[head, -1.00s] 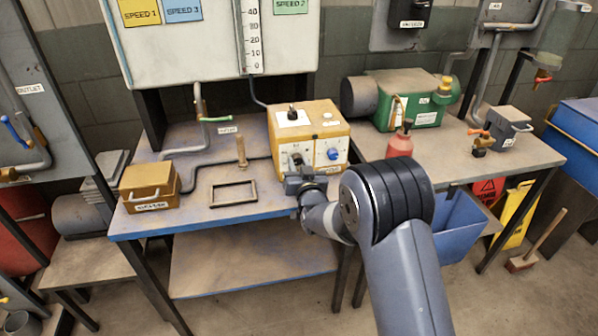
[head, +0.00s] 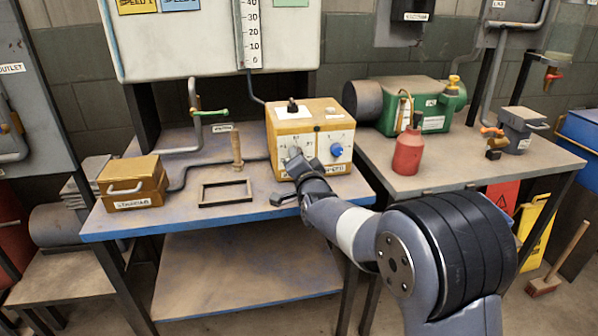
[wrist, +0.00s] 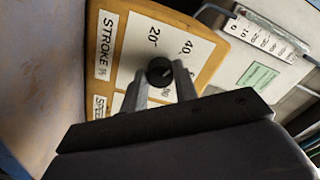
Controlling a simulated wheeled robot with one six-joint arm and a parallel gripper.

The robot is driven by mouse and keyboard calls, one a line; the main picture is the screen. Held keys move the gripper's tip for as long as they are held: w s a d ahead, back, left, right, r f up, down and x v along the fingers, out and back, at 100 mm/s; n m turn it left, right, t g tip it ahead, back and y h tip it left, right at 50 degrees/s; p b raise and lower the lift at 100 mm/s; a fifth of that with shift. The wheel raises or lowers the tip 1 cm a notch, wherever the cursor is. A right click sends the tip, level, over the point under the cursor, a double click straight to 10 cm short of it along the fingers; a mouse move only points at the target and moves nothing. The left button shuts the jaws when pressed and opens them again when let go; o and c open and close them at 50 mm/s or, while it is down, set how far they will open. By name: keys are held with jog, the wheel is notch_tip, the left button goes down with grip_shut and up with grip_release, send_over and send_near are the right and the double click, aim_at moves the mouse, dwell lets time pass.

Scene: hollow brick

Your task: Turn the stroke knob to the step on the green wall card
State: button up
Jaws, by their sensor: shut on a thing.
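The yellow control box (head: 309,127) stands on the left bench, with a white panel on its front. In the wrist view, the black stroke knob (wrist: 159,70) sits on a white dial plate beside the word STROKE, with 20 and 40 printed around it. My gripper (wrist: 162,82) has one finger on each side of this knob and is shut on it. In the head view my gripper (head: 297,160) is at the box's front left and hides the knob. The green wall card (head: 291,2) is cut off at the top edge; it also shows small and unreadable in the wrist view (wrist: 257,76).
A blue knob (head: 336,149) is right of my gripper on the box front, and a black knob (head: 292,105) is on top.

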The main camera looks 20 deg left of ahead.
jog(key=shift+m+b, duration=0.6)
jog(key=shift+m, duration=0.1)
jog(key=o, duration=1)
jog(key=v, duration=1)
jog(key=shift+s+d, duration=0.2)
jog(key=shift+s, duration=0.15)
jog(key=shift+w, duration=0.15)
jog(key=x, duration=1)
jog(key=shift+w+a, duration=0.2)
jog(key=shift+w, duration=0.05)
